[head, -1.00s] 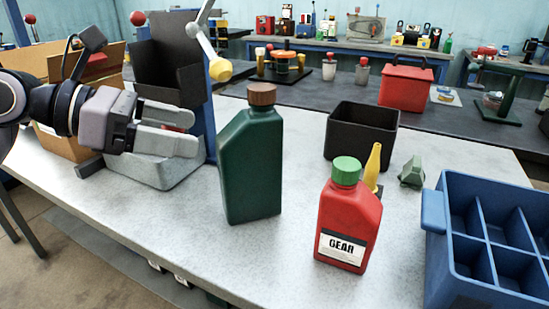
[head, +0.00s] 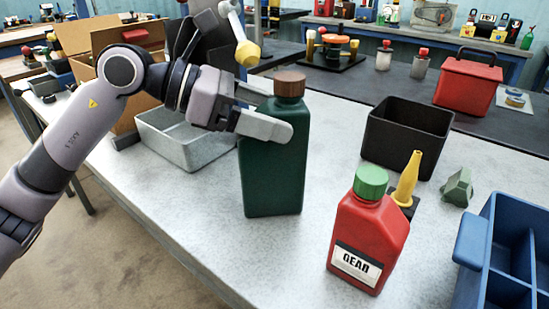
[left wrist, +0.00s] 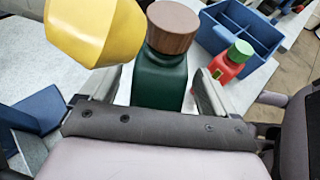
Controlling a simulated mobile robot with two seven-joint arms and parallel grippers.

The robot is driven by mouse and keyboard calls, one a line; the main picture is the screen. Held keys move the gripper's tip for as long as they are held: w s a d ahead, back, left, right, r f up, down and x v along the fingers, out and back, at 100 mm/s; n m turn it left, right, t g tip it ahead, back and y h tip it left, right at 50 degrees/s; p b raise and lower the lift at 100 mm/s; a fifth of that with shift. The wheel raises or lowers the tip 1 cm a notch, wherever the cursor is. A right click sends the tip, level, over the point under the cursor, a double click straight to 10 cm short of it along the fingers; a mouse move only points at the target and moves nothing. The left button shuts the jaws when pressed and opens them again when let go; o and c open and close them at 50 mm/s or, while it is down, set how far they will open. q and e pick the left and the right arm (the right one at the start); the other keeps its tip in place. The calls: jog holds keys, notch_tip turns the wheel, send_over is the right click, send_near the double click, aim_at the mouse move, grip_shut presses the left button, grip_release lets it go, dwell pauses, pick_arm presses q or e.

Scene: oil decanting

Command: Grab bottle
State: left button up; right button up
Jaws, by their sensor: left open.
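A dark green bottle (head: 274,165) with a brown cap stands upright on the grey table. My left gripper (head: 275,112) is at its upper part, with one finger across the front of it just below the cap. In the left wrist view the green bottle (left wrist: 160,82) stands between the two open fingers (left wrist: 160,92). I cannot tell whether either finger touches it. A red bottle (head: 368,235) with a green cap and a GEAR label stands to the right; it also shows in the left wrist view (left wrist: 226,68). My right gripper is not in view.
A grey metal tray (head: 190,147) lies behind my arm. A black bin (head: 408,137), a yellow funnel (head: 406,178) and a blue divided crate (head: 475,240) are to the right.

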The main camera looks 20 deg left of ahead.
pick_arm(q)
jog(key=shift+x, duration=1.45)
grip_shut()
jog(key=shift+r, duration=0.15)
jog(key=shift+w+r, duration=0.1)
